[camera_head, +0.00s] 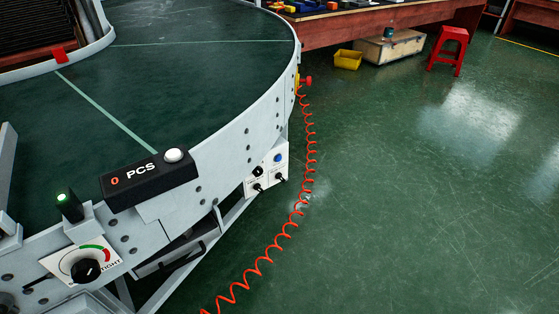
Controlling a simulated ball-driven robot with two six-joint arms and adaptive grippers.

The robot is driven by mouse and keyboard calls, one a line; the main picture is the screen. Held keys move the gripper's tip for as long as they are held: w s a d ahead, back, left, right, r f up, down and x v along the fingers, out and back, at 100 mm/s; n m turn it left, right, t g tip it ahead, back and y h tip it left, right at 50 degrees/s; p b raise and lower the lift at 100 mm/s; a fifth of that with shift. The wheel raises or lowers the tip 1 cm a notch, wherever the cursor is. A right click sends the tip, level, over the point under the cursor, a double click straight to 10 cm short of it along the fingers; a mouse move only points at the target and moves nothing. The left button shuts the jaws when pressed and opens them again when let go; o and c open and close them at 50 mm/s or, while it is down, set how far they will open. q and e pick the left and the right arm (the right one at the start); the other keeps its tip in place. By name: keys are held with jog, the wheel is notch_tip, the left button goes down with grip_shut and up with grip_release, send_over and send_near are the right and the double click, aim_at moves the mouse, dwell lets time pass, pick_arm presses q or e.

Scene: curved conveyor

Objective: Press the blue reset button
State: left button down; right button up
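The blue reset button (278,158) is a small round blue knob on a white control panel (250,186). The panel is mounted on the outer side of the curved conveyor (225,135), below its rim. Black switches or plugs sit beside and below the button on the same panel. The button's face is small in the picture, and I cannot tell whether it is pressed in. Neither my left nor my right gripper shows in the head view.
A black PCS counter box (147,181) with a white button sits on the conveyor rim. A dial panel (82,262) is at lower left. A red coiled cable (262,262) hangs in front of the conveyor. A red stool (449,48) stands far back. The green floor at right is clear.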

jog(key=c, duration=0.7)
jog(key=shift+d, duration=0.1)
grip_shut()
jog(key=shift+d, duration=0.1)
dwell(0.4)
